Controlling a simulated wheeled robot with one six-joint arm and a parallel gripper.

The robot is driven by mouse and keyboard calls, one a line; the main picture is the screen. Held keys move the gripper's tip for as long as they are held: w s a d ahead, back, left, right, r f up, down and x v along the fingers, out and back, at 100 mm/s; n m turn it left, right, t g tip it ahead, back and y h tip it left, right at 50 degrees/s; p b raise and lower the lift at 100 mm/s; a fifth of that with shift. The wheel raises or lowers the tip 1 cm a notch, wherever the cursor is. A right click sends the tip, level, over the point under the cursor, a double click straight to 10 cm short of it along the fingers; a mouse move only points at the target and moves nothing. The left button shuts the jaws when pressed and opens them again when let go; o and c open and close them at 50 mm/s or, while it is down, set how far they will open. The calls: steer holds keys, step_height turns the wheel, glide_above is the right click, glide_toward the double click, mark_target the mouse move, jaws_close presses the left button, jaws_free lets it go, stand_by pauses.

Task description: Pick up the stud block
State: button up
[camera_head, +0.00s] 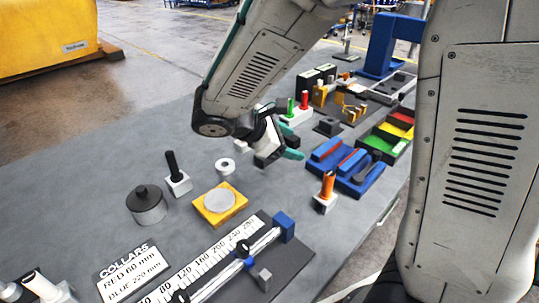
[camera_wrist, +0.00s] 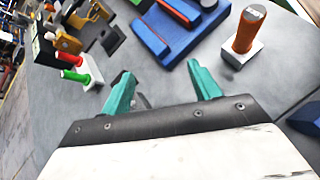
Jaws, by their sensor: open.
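No label marks the stud block. The likeliest match is a white block with one red and one green upright stud (camera_head: 295,112), standing beyond my gripper in the head view. The wrist view shows it at the left (camera_wrist: 88,72), outside the jaws. My gripper (camera_head: 278,148) hangs over the grey table with its teal fingers spread. In the wrist view the open fingers (camera_wrist: 162,84) hold nothing. A small dark grey piece (camera_wrist: 143,101) shows between the fingers near the palm, mostly hidden; I cannot tell what it is.
A blue tray (camera_head: 340,170) and an orange-handled tool in a white block (camera_head: 326,192) stand right of the gripper. A dark block on a plate (camera_head: 327,126) and coloured bins (camera_head: 388,136) lie beyond. A yellow pad (camera_head: 211,218) and measuring rail (camera_head: 215,270) are nearer.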

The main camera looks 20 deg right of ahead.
mark_target(263, 162)
steer(key=w+a+f+n+t+h, duration=0.1)
steer(key=w+a+f+n+t, duration=0.1)
steer(key=w+a+f+n, duration=0.1)
steer(key=w+a+f+n+t, duration=0.2)
steer(key=w+a+f+n, duration=0.1)
steer(key=w+a+n, duration=0.1)
steer(key=shift+f+h, duration=0.35)
steer(key=shift+h, duration=0.05)
steer(key=shift+w+d+f, duration=0.1)
steer(key=shift+w+f, duration=0.1)
steer(key=shift+w, duration=0.05)
steer(key=x, duration=0.7)
steer(key=shift+d, duration=0.15)
steer(key=shift+c, duration=0.3)
steer(key=shift+r, duration=0.1)
jaws_close()
steer(key=shift+r, duration=0.15)
